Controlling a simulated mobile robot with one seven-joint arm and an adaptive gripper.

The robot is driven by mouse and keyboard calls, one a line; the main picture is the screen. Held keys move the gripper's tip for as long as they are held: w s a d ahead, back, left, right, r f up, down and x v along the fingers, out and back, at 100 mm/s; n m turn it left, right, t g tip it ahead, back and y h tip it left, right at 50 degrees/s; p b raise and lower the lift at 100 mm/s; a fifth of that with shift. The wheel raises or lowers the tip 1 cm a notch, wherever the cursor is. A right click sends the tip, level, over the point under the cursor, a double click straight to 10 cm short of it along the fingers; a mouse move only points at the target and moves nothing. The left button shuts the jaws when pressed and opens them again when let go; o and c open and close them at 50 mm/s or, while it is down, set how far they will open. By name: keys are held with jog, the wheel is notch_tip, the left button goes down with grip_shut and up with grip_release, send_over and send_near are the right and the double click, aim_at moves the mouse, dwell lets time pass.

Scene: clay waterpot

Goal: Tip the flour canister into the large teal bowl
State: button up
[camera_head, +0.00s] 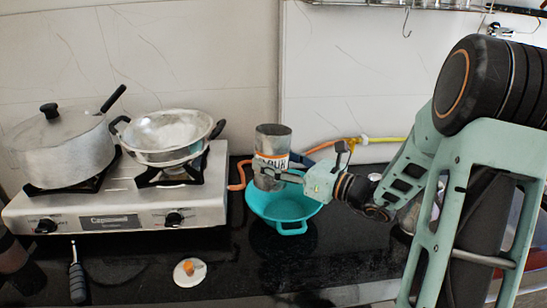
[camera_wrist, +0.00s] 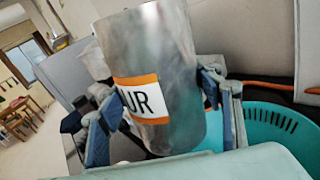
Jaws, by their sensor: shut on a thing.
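The flour canister (camera_head: 272,142) is a grey metal cylinder with a white and orange label. My gripper (camera_head: 273,172) is shut on it, and in the wrist view the two fingers (camera_wrist: 165,110) press on both sides of the canister (camera_wrist: 160,50). The canister is close to upright in the head view. The large teal bowl (camera_head: 285,226) has holes in its wall and stands on the dark counter. The canister is over the back left part of the bowl; its lower end overlaps the bowl rim in the picture. The bowl (camera_wrist: 279,128) also shows at the right in the wrist view. The canister's inside is hidden.
A gas stove (camera_head: 120,200) stands at the left with a lidded pot (camera_head: 60,150) and a metal wok (camera_head: 170,137). A white round lid (camera_head: 190,271) and a dark-handled tool (camera_head: 77,280) lie in front. An orange and yellow hose (camera_head: 345,142) runs behind the bowl.

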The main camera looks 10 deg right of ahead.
aim_at(268, 187)
jog(key=shift+s+a+f+m+p, duration=0.15)
jog(key=shift+s+f+m+p, duration=0.15)
jog(key=shift+f+m, duration=0.45)
jog(key=shift+s+a+f+m+p, duration=0.2)
jog(key=shift+f+m+p, duration=0.2)
jog(key=shift+f+m, duration=0.3)
jog(key=shift+s+a+f+m+p, duration=0.2)
jog(key=shift+f+m+p, duration=0.15)
jog(key=shift+f+m, duration=0.35)
jog(key=shift+s+a+f+m+g+p, duration=0.15)
jog(key=shift+s+f+m, duration=0.1)
jog(key=shift+f+m, duration=0.5)
jog(key=shift+s+a+f+m+g+p, duration=0.15)
jog(key=shift+s+f+m+g, duration=0.05)
jog(key=shift+f+m, duration=0.55)
jog(key=shift+s+a+f+m+g+p, duration=0.15)
jog(key=shift+s+f+m, duration=0.1)
jog(key=shift+f+m, duration=0.5)
jog(key=shift+m+p, duration=0.4)
jog(key=shift+p, duration=0.3)
jog(key=shift+s+f+m+p, duration=0.1)
jog(key=shift+f+m+p, duration=0.15)
jog(key=shift+m+p, duration=0.4)
jog(key=shift+r+p, duration=0.15)
jog(key=shift+p, duration=0.4)
jog(key=shift+m+p, duration=0.4)
jog(key=shift+m, duration=0.15)
